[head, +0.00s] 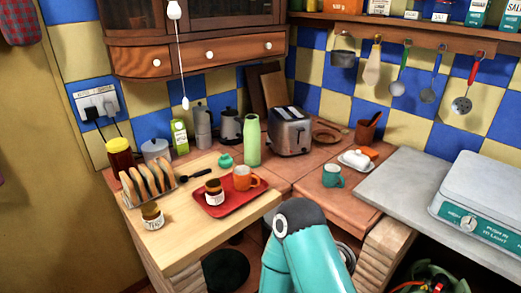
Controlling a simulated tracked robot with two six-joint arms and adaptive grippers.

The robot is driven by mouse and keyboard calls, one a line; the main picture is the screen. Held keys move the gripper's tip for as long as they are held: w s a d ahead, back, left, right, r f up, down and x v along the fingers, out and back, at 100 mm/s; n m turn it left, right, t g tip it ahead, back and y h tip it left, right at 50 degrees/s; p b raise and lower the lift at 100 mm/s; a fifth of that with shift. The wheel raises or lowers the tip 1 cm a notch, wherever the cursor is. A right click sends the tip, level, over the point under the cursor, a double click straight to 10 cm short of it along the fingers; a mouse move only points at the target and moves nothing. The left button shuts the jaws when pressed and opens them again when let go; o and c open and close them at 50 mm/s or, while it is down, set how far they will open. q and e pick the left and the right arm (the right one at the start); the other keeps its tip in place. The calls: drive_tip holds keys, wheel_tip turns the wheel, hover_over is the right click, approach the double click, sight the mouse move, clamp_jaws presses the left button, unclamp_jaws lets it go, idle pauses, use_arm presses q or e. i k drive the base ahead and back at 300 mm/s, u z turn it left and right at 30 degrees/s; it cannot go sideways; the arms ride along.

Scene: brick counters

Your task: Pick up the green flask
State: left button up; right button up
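The green flask (252,141) is a tall, light green bottle in the head view. It stands upright at the back of the counter, just left of the toaster. Its front is unobstructed from this view. No gripper is touching it. A teal arm link of mine rises at the bottom middle, in front of the counter and well short of the flask. I see no gripper fingers of either arm in this view.
The toaster (290,131) stands close to the flask's right. A red tray (231,206) with an orange mug (245,178) and a jar lies in front. A small green pot (225,160), kettle (230,126) and green carton (179,137) are to the left. A teal mug (332,176) is right.

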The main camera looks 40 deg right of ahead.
sight(252, 128)
drive_tip(key=u, duration=0.1)
drive_tip(key=k, duration=0.4)
drive_tip(key=z, duration=2.75)
drive_tip(key=i, duration=0.15)
drive_tip(key=u, duration=4.3)
drive_tip(key=k, duration=0.65)
drive_tip(key=z, duration=3)
drive_tip(key=k, duration=0.1)
drive_tip(key=u, duration=1.35)
drive_tip(key=i, duration=1.05)
drive_tip(key=u, duration=0.05)
